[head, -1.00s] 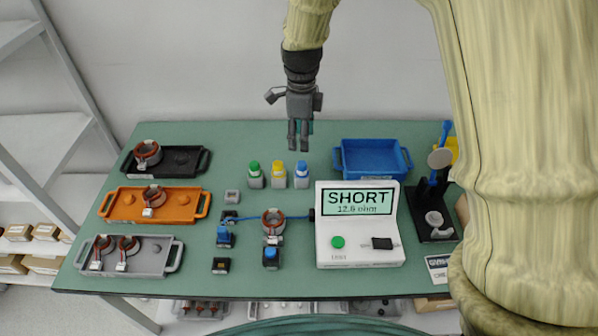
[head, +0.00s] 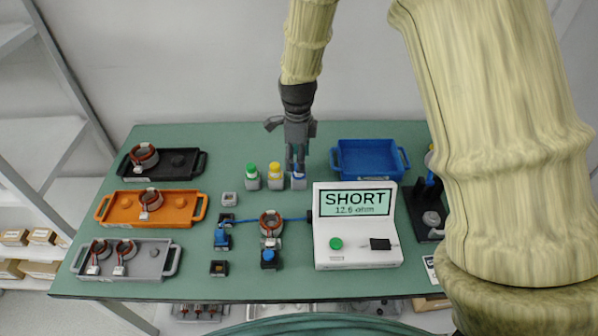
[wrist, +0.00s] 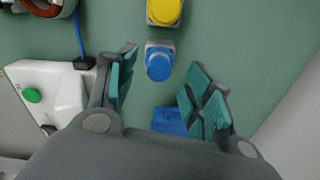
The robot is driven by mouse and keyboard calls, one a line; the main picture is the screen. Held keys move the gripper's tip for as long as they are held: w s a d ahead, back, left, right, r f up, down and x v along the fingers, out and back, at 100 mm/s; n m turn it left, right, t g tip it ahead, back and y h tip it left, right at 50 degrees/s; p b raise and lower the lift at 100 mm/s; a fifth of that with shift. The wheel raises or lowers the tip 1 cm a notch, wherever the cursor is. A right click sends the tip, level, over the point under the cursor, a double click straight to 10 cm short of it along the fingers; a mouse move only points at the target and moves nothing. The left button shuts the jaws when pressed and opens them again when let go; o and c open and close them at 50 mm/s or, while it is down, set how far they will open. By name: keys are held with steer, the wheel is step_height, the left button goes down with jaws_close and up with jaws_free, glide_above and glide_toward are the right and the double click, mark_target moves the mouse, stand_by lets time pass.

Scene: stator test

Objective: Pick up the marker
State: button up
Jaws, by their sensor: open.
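Three small grey marker-like holders stand in a row at the back middle of the table, with a green cap (head: 252,170), a yellow cap (head: 275,169) and a blue cap (head: 299,181). My gripper (head: 295,166) is at the blue-capped one and partly covers it in the head view. In the wrist view the blue cap (wrist: 158,64) lies between my open, empty fingers (wrist: 163,80), slightly toward their tips. The yellow cap (wrist: 164,10) is beyond it. The exact height gap between fingers and blue cap cannot be told.
A blue tray (head: 335,163) stands just right of my gripper. A white tester (head: 325,255) reading SHORT is in front. Black (head: 196,172), orange (head: 178,216) and grey (head: 150,271) trays with wound rings are at left. Blue clamps (head: 222,238) and a ring sit mid-table.

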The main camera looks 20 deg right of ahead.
steer(key=shift+s+d+f+p, duration=0.15)
steer(key=shift+f+p, duration=0.45)
steer(key=shift+f, duration=1.45)
steer(key=shift+c, duration=0.3)
steer(key=c, duration=1)
